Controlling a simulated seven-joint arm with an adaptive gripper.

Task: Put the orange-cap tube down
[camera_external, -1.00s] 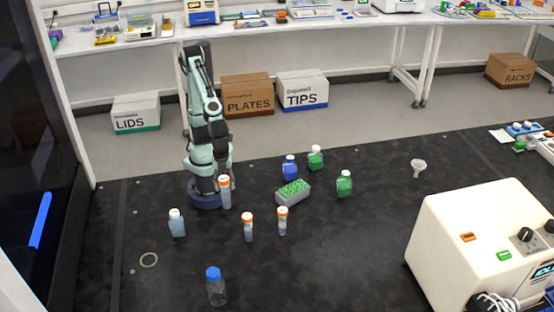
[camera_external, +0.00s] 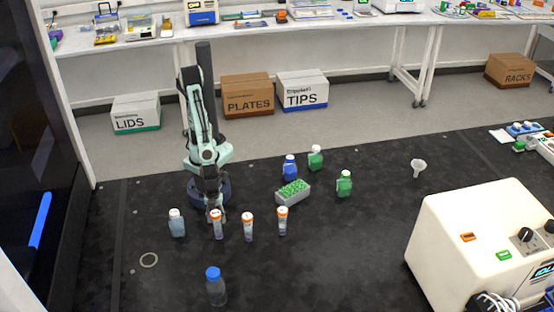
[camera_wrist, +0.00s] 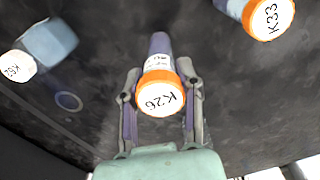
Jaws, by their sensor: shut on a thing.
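The orange-cap tube (camera_external: 218,229) is upright between the fingers of my gripper (camera_external: 217,212), with its base at about bench level. I cannot tell for sure whether its base touches the bench. In the wrist view the tube's cap, marked K26 (camera_wrist: 161,98), lies between the two fingers of my gripper (camera_wrist: 160,88), which is shut on the tube. Two similar orange-cap tubes stand to its right, a near one (camera_external: 247,228) and a farther one (camera_external: 282,222). One orange cap marked K33 (camera_wrist: 268,17) shows at the wrist view's upper right.
A white-cap bottle (camera_external: 177,225) stands close on the left. A blue-cap bottle (camera_external: 216,290) stands in front. A rack with green tops (camera_external: 292,191), a blue bottle (camera_external: 290,168) and green bottles (camera_external: 344,184) are behind right. A ring (camera_external: 149,260) lies front left. The bench centre right is clear.

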